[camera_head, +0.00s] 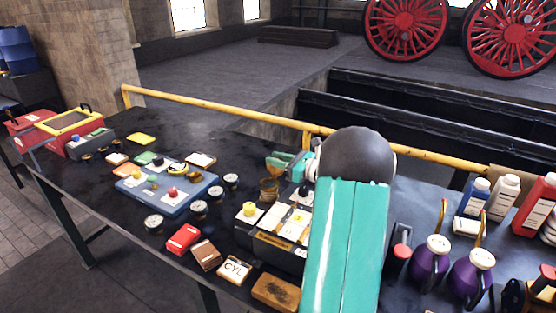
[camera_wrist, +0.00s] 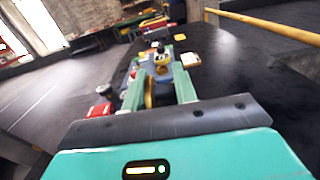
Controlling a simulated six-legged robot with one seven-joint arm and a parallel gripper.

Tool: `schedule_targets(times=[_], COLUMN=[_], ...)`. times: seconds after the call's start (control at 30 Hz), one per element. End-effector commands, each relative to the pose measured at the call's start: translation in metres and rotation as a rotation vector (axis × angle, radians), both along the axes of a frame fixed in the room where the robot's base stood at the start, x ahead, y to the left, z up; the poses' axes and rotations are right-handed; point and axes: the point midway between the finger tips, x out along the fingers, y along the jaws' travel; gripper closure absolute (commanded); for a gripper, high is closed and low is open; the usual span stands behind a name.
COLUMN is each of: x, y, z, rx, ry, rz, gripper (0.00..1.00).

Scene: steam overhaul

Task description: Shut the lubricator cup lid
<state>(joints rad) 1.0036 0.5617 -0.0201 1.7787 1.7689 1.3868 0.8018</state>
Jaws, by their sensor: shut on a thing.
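The lubricator cup (camera_head: 268,190) is a small brass cup on the bench, at the left end of a dark case. My gripper (camera_head: 279,161) is just above and behind it, with its green fingers partly hidden by my arm. In the wrist view my gripper (camera_wrist: 158,88) has a round brass piece (camera_wrist: 150,93), seen nearly edge-on, between its fingers. It looks like the cup's lid, raised. It lies close along the left finger. The hinge and the cup's mouth cannot be made out.
A blue board (camera_head: 165,196) with small parts lies left of the cup, with several round gauges near it. A yellow rail (camera_head: 220,112) runs along the bench's back edge. Purple cans (camera_head: 430,255) and bottles stand at the right.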

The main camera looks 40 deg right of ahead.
Motion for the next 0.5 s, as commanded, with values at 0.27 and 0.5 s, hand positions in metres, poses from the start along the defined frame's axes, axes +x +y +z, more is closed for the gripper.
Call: schedule_targets(times=[0.27,0.5], x=[-0.003,-0.005], y=[0.004,0.011], z=[-0.001,-0.001], rx=[-0.081,-0.187], ry=[-0.018,-0.048], rz=[-0.001,0.000], gripper=[0.95,0.95])
